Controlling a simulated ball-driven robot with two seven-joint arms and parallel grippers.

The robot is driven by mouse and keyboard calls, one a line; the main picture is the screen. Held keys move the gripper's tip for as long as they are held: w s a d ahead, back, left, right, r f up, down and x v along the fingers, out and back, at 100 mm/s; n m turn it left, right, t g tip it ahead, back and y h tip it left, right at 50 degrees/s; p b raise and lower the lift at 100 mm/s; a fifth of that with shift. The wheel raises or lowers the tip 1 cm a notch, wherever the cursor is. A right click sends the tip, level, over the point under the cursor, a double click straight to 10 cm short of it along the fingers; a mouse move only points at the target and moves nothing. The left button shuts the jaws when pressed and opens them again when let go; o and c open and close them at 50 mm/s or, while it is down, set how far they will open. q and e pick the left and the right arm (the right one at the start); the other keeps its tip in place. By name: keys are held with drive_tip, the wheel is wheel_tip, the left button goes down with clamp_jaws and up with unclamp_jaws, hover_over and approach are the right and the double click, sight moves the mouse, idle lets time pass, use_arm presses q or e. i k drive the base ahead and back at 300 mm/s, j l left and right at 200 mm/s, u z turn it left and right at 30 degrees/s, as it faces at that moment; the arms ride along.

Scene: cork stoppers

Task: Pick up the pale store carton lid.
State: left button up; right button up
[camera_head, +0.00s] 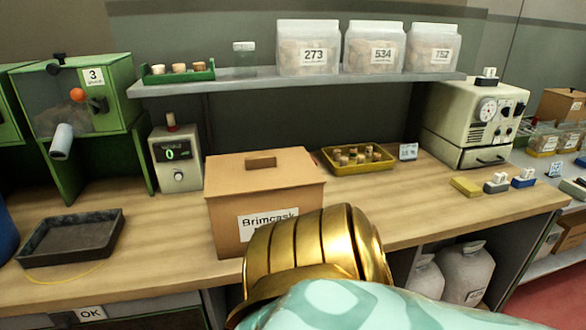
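The pale lid (235,174) lies flat on a tan cardboard carton (227,228) standing on the wooden bench. A small brown block handle (261,162) sits in the middle of the lid. The carton's front label reads "Brimcask", with its lower part hidden. A gold and teal part of my own arm covers the carton's lower right front from this viewpoint. The lid's top is unobstructed. Neither of my grippers shows in the head view, so I cannot see whether either is open or shut.
A dark tray (70,240) lies left of the carton, and a small meter (177,160) stands behind left. A yellow tray of corks (358,160) sits behind right.

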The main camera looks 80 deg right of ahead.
sight(232, 174)
drive_tip(key=k+l+z, duration=0.1)
drive_tip(key=z, duration=2.25)
